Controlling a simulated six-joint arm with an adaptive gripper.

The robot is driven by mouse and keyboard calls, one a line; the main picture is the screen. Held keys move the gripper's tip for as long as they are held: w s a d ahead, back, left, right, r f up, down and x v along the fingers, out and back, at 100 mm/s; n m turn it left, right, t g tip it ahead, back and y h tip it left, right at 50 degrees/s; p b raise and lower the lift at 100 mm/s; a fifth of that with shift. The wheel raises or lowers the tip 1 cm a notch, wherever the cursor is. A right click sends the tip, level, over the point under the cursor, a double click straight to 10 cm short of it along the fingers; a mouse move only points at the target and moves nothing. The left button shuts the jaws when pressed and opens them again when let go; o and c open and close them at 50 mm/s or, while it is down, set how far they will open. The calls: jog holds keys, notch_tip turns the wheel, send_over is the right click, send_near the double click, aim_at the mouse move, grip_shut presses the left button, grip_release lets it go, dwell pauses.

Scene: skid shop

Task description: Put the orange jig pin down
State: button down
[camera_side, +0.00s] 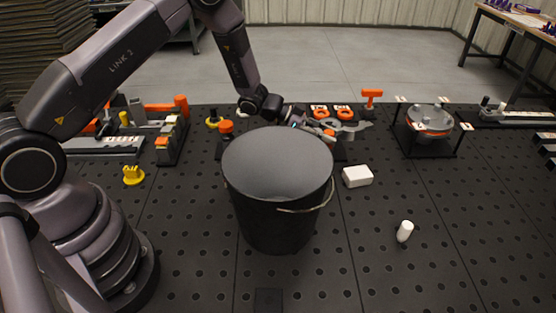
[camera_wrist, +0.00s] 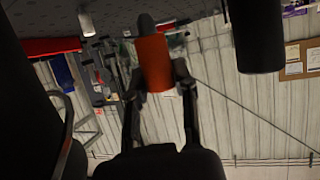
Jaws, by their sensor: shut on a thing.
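The orange jig pin (camera_wrist: 153,62) shows in the wrist view as an orange cylinder with a dark rounded end. My gripper (camera_wrist: 160,80) is shut on it, one finger on each side. In the side view my gripper (camera_side: 345,126) reaches out to the right behind the rim of the black bucket (camera_side: 275,215). It is level with the back row of fixtures there. The pin is hard to pick out in the side view among other orange parts, and I cannot tell how far it is from the table.
The bucket stands upright at centre, a large obstacle. A white block (camera_side: 357,176) and a white cylinder (camera_side: 404,231) are right of it. A yellow part (camera_side: 133,175) is at left. A round fixture (camera_side: 430,122) stands at back right. The perforated table is clear at front right.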

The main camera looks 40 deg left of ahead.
notch_tip(320, 180, down, 10)
jog(key=shift+f, duration=0.1)
dwell(0.4)
jog(key=c, duration=0.9)
grip_release()
